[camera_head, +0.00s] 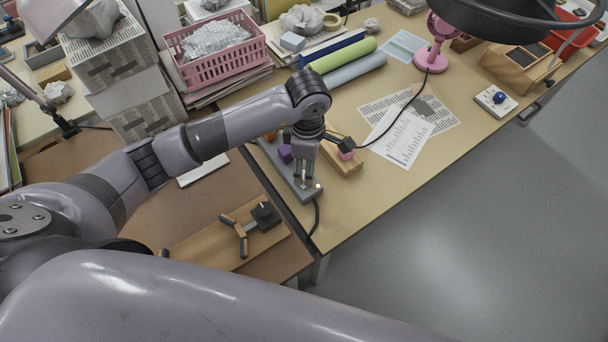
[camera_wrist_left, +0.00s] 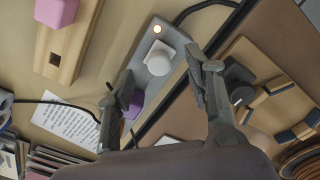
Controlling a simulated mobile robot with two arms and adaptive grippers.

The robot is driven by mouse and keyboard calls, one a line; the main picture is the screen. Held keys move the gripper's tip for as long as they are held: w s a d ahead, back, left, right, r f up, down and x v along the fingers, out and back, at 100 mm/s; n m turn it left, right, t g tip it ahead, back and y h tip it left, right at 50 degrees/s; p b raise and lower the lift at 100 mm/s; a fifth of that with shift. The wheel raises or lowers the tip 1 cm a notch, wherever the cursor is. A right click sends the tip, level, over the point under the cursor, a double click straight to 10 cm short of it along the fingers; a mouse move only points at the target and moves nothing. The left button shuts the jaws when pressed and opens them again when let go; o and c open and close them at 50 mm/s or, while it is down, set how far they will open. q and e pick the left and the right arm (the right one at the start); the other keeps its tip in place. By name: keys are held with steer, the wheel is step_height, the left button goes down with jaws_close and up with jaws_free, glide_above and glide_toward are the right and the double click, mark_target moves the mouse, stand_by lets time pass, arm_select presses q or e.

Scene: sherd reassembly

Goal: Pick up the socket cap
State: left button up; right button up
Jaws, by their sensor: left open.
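The socket cap (camera_wrist_left: 160,58), a white round piece, sits on the grey power strip (camera_wrist_left: 152,30), close to the strip's lit lamp, in the left wrist view. In the head view the power strip (camera_head: 270,150) lies along the table's left edge, and the cap is mostly hidden by my gripper. My left gripper (camera_head: 303,172) points down over the lamp end of the strip. In the left wrist view its open fingers (camera_wrist_left: 160,64) stand on either side of the cap, with nothing between them that I can see held. My right gripper is not in view.
A wooden block with a pink cube (camera_head: 346,155) lies beside the strip. A black cable (camera_head: 316,215) runs off its end. Printed sheets (camera_head: 403,135) lie to the right.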

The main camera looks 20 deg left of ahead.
mark_target(304, 175)
arm_select(q)
steer(key=shift+a+f, duration=0.1)
steer(key=shift+f, duration=0.25)
steer(key=f, duration=0.1)
steer(key=f+p, duration=0.1)
steer(key=f, duration=0.1)
steer(key=shift+a+f+p, duration=0.3)
steer(key=shift+f, duration=0.4)
steer(key=shift+c, duration=1.5)
steer(key=c, duration=0.8)
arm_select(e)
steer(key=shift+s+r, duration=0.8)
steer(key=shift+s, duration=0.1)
